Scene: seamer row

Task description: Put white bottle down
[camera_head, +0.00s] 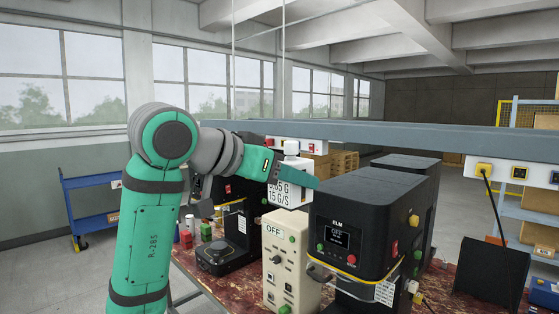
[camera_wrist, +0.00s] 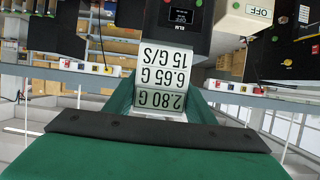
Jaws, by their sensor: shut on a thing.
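The white bottle (camera_head: 291,192) is boxy, with a white cap and black printing that reads partly "6.65 G" and "15 G/S". My gripper (camera_head: 293,178) is shut on it, with green fingers on either side. The bottle is upright in the head view and held up in front of the machines. In the wrist view the bottle (camera_wrist: 163,82) sits between the fingers, its print upside down. The red-brown marbled bench top (camera_head: 240,288) lies below; much of it is hidden by machines.
A black ELM machine (camera_head: 352,207) stands right of the bottle, and a beige OFF box (camera_head: 283,262) below it. A black device (camera_head: 222,256) and small coloured items (camera_head: 187,238) stand left. A grey beam (camera_head: 400,136) runs behind. A blue cart (camera_head: 90,205) is far left.

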